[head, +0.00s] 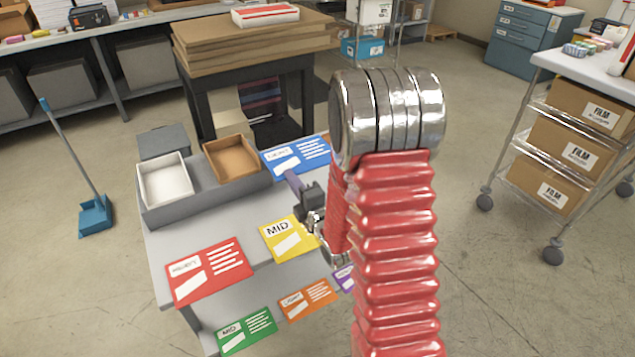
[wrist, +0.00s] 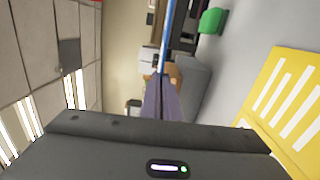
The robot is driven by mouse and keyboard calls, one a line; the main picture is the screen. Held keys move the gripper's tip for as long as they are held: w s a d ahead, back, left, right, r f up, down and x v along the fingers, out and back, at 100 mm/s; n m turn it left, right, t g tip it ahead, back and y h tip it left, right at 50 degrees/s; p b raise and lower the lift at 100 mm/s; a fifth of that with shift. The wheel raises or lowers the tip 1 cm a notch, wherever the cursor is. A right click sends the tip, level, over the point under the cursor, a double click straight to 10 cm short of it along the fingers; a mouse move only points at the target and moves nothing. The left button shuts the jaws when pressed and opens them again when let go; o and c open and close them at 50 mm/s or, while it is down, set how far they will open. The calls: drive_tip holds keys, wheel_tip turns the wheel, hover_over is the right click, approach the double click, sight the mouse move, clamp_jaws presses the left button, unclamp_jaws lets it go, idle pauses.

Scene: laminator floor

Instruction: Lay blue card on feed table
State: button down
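The blue card (head: 297,156) with white print is at the far right of the grey table (head: 215,232) in the head view. In the wrist view the blue card (wrist: 166,38) shows edge-on as a thin strip between the purple-grey fingers. My gripper (head: 293,180) is shut on its near edge; it also shows in the wrist view (wrist: 165,98). The card appears raised off the table, but its exact height is unclear. No label marks which surface is the feed table. My red arm hides the table's right side.
A red card (head: 207,270) and yellow MID card (head: 289,238) lie by the table's front. Green (head: 246,331) and orange (head: 307,299) cards sit lower. White (head: 165,180) and brown (head: 232,158) trays stand on a grey block. A film cart (head: 575,150) stands right.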

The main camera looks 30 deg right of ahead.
drive_tip(key=w+a+r, duration=0.1)
drive_tip(key=a, duration=1.1)
drive_tip(key=shift+w+a+r, duration=0.2)
drive_tip(key=shift+w+r, duration=0.1)
drive_tip(key=shift+r, duration=0.05)
drive_tip(key=shift+s, duration=0.15)
